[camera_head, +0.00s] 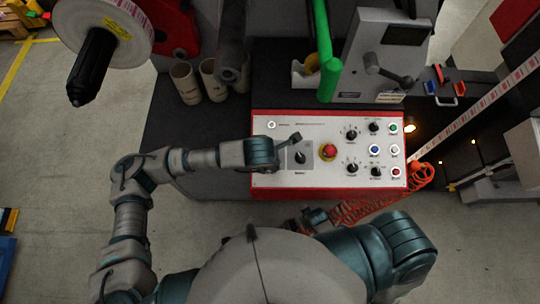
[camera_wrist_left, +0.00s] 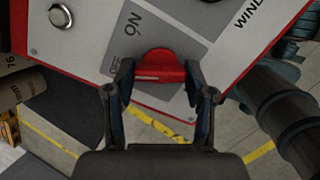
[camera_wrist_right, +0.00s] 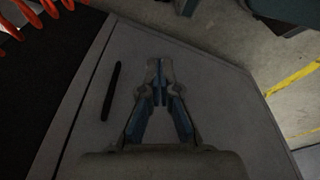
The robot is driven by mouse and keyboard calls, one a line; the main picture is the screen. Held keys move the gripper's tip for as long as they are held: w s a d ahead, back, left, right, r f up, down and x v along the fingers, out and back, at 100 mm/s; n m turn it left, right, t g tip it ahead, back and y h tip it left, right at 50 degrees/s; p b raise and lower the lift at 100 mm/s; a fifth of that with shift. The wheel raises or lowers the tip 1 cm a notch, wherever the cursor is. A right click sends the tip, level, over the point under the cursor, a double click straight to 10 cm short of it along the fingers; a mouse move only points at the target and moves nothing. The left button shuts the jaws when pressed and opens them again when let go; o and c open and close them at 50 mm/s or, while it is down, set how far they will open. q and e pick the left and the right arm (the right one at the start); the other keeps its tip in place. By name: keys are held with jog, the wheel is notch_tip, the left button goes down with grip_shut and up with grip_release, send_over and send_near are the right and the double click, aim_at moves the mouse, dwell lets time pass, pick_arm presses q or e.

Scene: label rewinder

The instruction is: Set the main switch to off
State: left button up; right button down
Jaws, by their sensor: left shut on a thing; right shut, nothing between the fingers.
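The main switch (camera_wrist_left: 160,68) is a red knob on a grey plate (camera_wrist_left: 185,28) marked ON and OFF, in the left wrist view. My left gripper (camera_wrist_left: 160,80) is shut on the red knob, one finger on each side. OFF is printed beside the left finger and ON lies farther up; I cannot tell which mark the knob points at. In the head view my left wrist (camera_head: 262,152) covers the panel's left part and hides the switch. My right gripper (camera_wrist_right: 158,75) is shut and empty, above a plain grey surface.
The red-edged control panel (camera_head: 350,182) carries a red emergency button (camera_head: 329,151), black knobs and several small buttons. A green pipe (camera_head: 328,70) stands behind it. An orange coiled cable (camera_head: 420,176) hangs at its right. Grey floor is open at the left.

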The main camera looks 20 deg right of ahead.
pick_arm(q)
jog(key=shift+n, duration=0.4)
pick_arm(e)
jog(key=shift+w+r, duration=0.25)
jog(key=shift+r, duration=0.45)
pick_arm(q)
jog(key=shift+r, duration=0.1)
jog(key=o, duration=1.2)
jog(key=shift+c, duration=0.2)
jog(key=v, duration=1.1)
jog(key=shift+r, duration=0.35)
jog(key=shift+s, duration=0.15)
